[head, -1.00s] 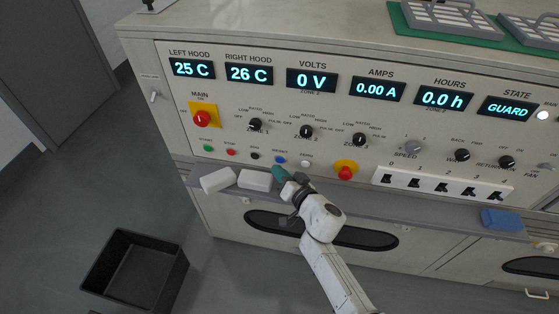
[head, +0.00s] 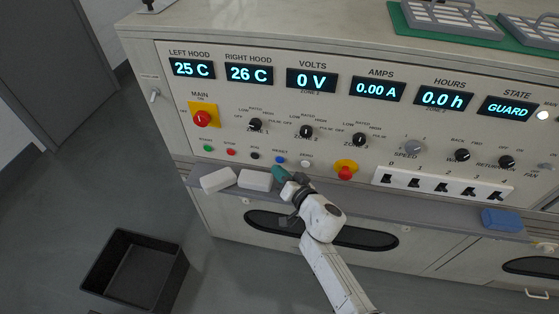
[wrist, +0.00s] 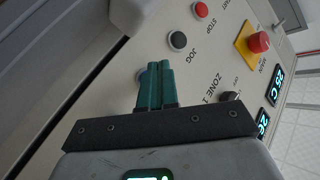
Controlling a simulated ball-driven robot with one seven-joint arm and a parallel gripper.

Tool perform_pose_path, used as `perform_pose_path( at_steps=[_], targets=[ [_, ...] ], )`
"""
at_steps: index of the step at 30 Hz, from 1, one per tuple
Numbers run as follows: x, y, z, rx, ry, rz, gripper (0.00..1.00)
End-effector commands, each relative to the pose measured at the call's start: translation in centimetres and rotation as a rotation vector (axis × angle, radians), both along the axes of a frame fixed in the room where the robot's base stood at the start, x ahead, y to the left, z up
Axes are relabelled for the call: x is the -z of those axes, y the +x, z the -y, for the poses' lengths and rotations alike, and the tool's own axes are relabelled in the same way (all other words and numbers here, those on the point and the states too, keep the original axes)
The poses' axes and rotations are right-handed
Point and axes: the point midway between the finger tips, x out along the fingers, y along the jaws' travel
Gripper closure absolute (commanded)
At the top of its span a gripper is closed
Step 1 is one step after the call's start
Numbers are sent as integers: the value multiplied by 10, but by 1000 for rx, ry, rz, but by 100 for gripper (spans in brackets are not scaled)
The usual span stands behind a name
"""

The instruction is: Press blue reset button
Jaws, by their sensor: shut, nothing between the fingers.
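The blue reset button (head: 280,160) is in the row of small buttons low on the panel, between the black jog button and a white button. My gripper (head: 279,171) is just below the blue button in the head view, with its green fingers pointing toward the panel. In the wrist view, my gripper (wrist: 153,69) is shut and empty, its two fingers side by side. A sliver of the blue button (wrist: 140,77) shows at the left of the fingertips, and the fingers hide the rest. I cannot tell whether the fingertips touch it.
The black jog button (wrist: 178,40), red stop button (head: 231,152) and green button (head: 208,148) are to the left. A red mushroom button (head: 345,172) is to the right. Two white blocks (head: 218,180) lie on the grey ledge below. A black bin (head: 137,270) stands on the floor.

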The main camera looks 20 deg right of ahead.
Motion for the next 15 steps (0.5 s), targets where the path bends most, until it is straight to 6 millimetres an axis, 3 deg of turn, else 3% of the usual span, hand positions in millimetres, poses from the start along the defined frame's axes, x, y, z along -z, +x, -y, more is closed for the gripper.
perform_pose_path(
  at_steps=[15],
  targets=[
    [0, 7, 5, 0, 0, 0, 100]
  ],
)
